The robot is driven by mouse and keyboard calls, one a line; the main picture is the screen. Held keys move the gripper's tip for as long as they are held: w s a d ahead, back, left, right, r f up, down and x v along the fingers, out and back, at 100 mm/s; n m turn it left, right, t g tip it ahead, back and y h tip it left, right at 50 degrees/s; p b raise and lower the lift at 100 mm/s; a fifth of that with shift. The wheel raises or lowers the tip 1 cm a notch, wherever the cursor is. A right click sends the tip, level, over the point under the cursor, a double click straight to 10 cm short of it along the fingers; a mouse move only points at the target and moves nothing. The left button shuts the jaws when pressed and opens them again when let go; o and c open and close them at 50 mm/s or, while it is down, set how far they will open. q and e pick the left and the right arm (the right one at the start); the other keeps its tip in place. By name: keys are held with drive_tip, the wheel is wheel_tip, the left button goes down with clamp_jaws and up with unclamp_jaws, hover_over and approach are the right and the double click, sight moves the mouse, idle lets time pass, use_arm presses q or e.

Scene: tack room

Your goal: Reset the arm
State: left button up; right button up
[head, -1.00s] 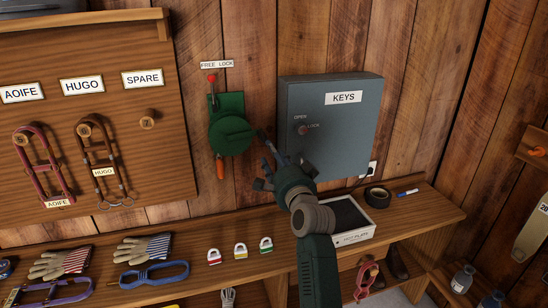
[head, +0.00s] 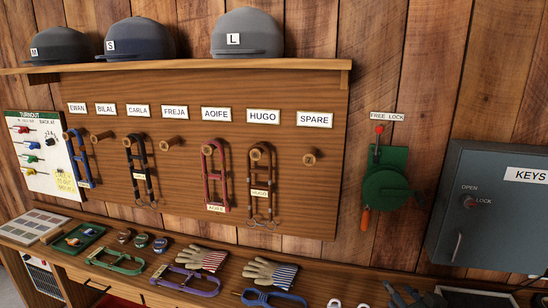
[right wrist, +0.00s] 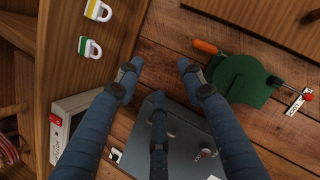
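My right gripper (right wrist: 157,82) is open and empty in the right wrist view, its fingers spread in front of the grey key cabinet (right wrist: 180,125). Only its dark fingertips (head: 412,297) show at the bottom edge of the head view, left of and below the KEYS cabinet (head: 490,205). The cabinet door is closed, with a knob marked OPEN and LOCK.
A green wall device (head: 388,190) with an orange handle hangs under a FREE LOCK label. A peg board (head: 235,175) holds several bridles under name labels. Gloves (head: 270,272) and headcollars lie on the bench below, and padlocks (right wrist: 90,48) show there too.

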drive_tip(key=s+a+f+n+g+y, duration=0.1)
drive_tip(key=s+a+f+n+g, duration=0.25)
drive_tip(key=s+f, duration=0.45)
drive_tip(key=s+a+f+n+g, duration=0.3)
drive_tip(key=s+a+n, duration=0.1)
drive_tip(key=s, duration=0.9)
drive_tip(key=s+a+f+n+g+y, duration=0.1)
drive_tip(key=s+a+f+n+g, duration=0.25)
drive_tip(key=s+f, duration=0.45)
drive_tip(key=s+f+n+g, duration=0.1)
drive_tip(key=s+f, duration=0.2)
drive_tip(key=f, duration=0.9)
drive_tip(key=s+f, duration=0.2)
drive_tip(key=f, duration=1.1)
drive_tip(key=s+d+f+g, duration=0.1)
drive_tip(key=s+d+f, duration=0.1)
drive_tip(key=s+f, duration=1.3)
drive_tip(key=shift+s+d+f+h+b, duration=0.3)
drive_tip(key=shift+s+d+f, duration=0.1)
drive_tip(key=shift+s, duration=0.6)
